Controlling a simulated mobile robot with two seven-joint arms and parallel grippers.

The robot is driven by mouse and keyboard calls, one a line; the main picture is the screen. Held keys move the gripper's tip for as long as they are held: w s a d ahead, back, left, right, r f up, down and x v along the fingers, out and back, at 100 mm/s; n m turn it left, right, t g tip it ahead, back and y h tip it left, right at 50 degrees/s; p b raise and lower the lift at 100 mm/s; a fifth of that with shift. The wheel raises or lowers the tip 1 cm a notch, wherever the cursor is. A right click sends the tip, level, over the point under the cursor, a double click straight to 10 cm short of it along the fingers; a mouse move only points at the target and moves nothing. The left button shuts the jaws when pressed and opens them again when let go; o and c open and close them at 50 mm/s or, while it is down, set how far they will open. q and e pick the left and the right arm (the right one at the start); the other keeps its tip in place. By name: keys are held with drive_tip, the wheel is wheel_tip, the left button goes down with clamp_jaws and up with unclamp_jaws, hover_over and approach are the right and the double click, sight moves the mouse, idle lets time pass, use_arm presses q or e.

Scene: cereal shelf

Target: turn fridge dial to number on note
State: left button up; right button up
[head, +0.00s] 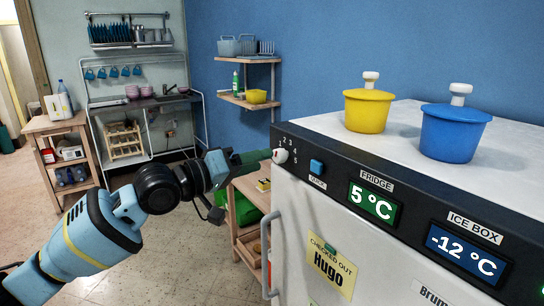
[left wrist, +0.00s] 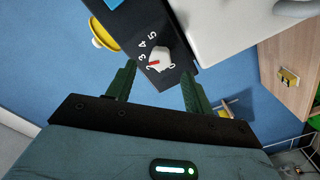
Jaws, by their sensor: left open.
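The fridge dial (head: 281,156) is a white knob at the left end of the fridge's dark top panel, with small numbers around it. In the left wrist view the dial (left wrist: 160,55) shows a red mark on its lower left side; I cannot tell exactly which number it points at. My left gripper (head: 262,155) is open, its dark green fingertips close to the dial. In the left wrist view the fingers of the gripper (left wrist: 158,72) stand apart on either side below the dial. A yellow note (head: 331,266) reads "CHECKED OUT Hugo"; I see no number on it.
A blue button (head: 316,166) sits right of the dial. Displays read 5 °C (head: 373,206) and -12 °C (head: 465,254). A yellow pot (head: 367,111) and a blue pot (head: 453,134) stand on the fridge. A wooden shelf unit (head: 250,188) stands behind my left gripper.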

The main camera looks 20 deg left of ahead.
sight(281, 155)
use_arm(q)
drive_tip(key=x, duration=0.4)
drive_tip(key=shift+w+d, duration=0.3)
use_arm(e)
drive_tip(key=shift+w+r, duration=0.25)
use_arm(q)
drive_tip(key=shift+c, duration=0.9)
drive_tip(key=c, duration=0.8)
use_arm(e)
drive_tip(key=shift+w+r, duration=0.1)
drive_tip(key=shift+w, duration=0.05)
